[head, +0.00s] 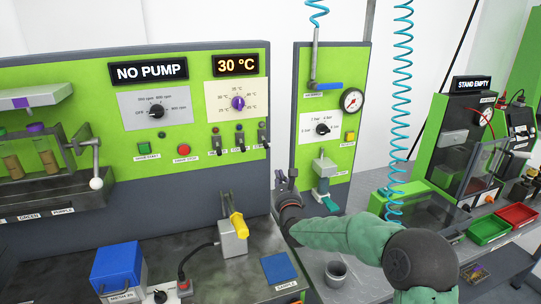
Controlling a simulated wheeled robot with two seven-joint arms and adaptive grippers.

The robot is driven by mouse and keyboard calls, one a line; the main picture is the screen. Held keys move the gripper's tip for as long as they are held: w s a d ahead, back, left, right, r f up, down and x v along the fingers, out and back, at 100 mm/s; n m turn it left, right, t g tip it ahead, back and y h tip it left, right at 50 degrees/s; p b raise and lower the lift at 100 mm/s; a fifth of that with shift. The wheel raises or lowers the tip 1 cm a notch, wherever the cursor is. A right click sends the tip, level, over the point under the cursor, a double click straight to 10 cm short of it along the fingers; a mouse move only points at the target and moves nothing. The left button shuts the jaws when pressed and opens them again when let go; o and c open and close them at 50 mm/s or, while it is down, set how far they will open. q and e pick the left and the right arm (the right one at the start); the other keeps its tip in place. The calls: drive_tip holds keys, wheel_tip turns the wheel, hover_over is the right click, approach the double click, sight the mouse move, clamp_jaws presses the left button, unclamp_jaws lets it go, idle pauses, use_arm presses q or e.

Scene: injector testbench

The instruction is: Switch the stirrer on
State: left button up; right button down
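A row of small toggle switches sits at the lower right of the green panel: a left switch (215,144), a middle switch (239,140) and a right switch (262,135). Each has a small lamp above it and a white label below. The labels are too small to read, so I cannot tell which is the stirrer's, and the lever positions are unclear. My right gripper (286,180) is right of and below the switches, in front of the gap between the two panels, apart from them. Its fingers are small and dark, and their opening is unclear. My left gripper is out of view.
A display reading 30 °C (236,65) and a purple knob (238,103) are above the switches. A grey block with a yellow handle (237,226) stands on the bench below. A blue box (118,266) and a metal cup (336,274) stand nearer the front.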

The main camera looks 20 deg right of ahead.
sight(265, 143)
drive_tip(key=w+d+r, duration=0.1)
drive_tip(key=w, duration=0.9)
drive_tip(key=shift+s+a+r, duration=0.25)
drive_tip(key=shift+s+r, duration=0.05)
drive_tip(key=shift+r, duration=0.25)
drive_tip(key=shift+s+a+r, duration=0.25)
drive_tip(key=shift+a+r, duration=0.05)
drive_tip(key=shift+r, duration=0.3)
drive_tip(key=shift+s+a+r, duration=0.25)
drive_tip(key=shift+s+r, duration=0.05)
drive_tip(key=shift+r, duration=0.25)
drive_tip(key=shift+r, duration=0.1)
drive_tip(key=shift+s+r+p, duration=0.1)
drive_tip(key=shift+s+p, duration=0.05)
drive_tip(key=shift+p, duration=0.35)
drive_tip(key=shift+r+g+p, duration=0.15)
drive_tip(key=shift+g+p, duration=0.35)
drive_tip(key=shift+p, duration=0.1)
